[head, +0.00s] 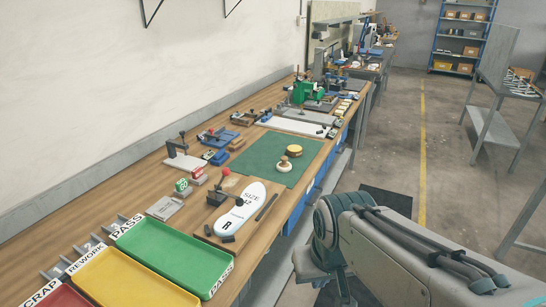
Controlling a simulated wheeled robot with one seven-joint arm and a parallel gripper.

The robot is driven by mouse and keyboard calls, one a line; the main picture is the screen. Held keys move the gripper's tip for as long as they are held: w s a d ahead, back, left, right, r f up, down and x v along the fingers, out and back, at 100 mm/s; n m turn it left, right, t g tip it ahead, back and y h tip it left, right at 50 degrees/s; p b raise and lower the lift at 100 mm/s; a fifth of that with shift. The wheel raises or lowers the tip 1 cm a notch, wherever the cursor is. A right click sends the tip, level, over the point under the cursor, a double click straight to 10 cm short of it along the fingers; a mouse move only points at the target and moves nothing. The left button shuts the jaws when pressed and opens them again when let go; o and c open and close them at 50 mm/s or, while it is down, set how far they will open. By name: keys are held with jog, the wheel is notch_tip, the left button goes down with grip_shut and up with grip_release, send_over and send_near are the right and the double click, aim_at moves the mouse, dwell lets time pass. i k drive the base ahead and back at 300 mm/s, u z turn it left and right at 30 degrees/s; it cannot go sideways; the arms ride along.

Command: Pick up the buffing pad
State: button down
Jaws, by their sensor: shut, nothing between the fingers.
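A green mat (257,164) lies on the long wooden bench. On it are two small round things close together: a low yellow disc with a dark side (293,150), and just nearer a pale disc with a wooden knob on top (284,163). The knobbed disc looks like the buffing pad, but I cannot be sure at this size. Both sit in the open on the mat. My arm reaches in from the lower right, beside the bench's front edge and well short of the mat. I cannot make out my gripper's fingers in this view.
Nearer on the bench are a white insole on a board (238,204), a green tray (176,255) and a yellow tray (128,283). Small clamps and fixtures line the wall side. A green machine (305,93) stands farther along. The floor aisle right of the bench is open.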

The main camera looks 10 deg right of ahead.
aim_at(283, 166)
jog(key=z, duration=1.4)
jog(key=i, duration=2.7)
jog(key=u, duration=4)
jog(key=i, duration=0.15)
jog(key=z, duration=0.25)
